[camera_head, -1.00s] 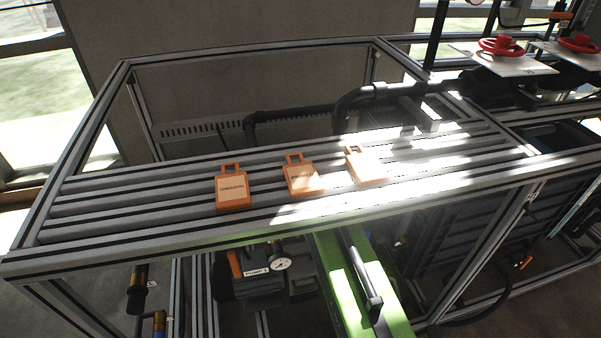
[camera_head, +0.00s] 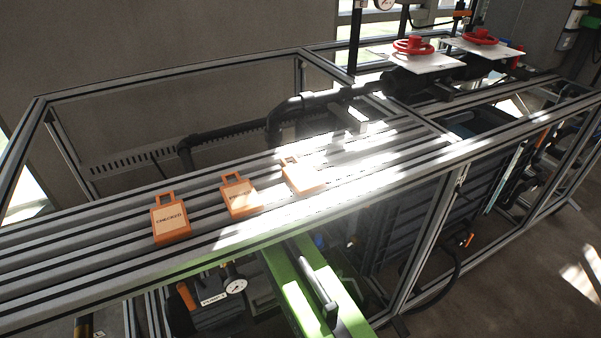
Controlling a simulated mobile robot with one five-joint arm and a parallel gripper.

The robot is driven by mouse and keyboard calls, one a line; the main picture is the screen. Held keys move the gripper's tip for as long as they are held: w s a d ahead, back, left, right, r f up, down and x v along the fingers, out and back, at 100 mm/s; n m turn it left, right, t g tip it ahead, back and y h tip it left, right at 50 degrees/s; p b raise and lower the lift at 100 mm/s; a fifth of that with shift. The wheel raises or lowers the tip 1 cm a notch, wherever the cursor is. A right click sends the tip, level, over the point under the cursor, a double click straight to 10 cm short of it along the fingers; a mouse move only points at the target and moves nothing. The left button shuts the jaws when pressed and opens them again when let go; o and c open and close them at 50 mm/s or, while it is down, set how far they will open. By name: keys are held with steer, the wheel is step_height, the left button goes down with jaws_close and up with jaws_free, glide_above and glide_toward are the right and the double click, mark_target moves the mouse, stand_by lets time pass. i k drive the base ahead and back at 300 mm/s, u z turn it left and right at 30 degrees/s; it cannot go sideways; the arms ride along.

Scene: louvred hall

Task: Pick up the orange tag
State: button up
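Three orange tags, each with a square loop at the top, lie in a row on the slatted grey metal rack (camera_head: 60,236). The left tag (camera_head: 170,219) has dark lettering that seems to read "CHECKED". The middle tag (camera_head: 240,196) has lettering I cannot read. The right tag (camera_head: 302,174) is partly washed out by bright sunlight. The tags are apart from one another, and nothing covers them.
Black pipe (camera_head: 290,108) runs behind the tags. Red handwheels (camera_head: 413,46) on white plates stand at the back right. Floor is open at the lower right.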

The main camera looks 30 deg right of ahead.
mark_target(170, 223)
steer(key=k, duration=1.5)
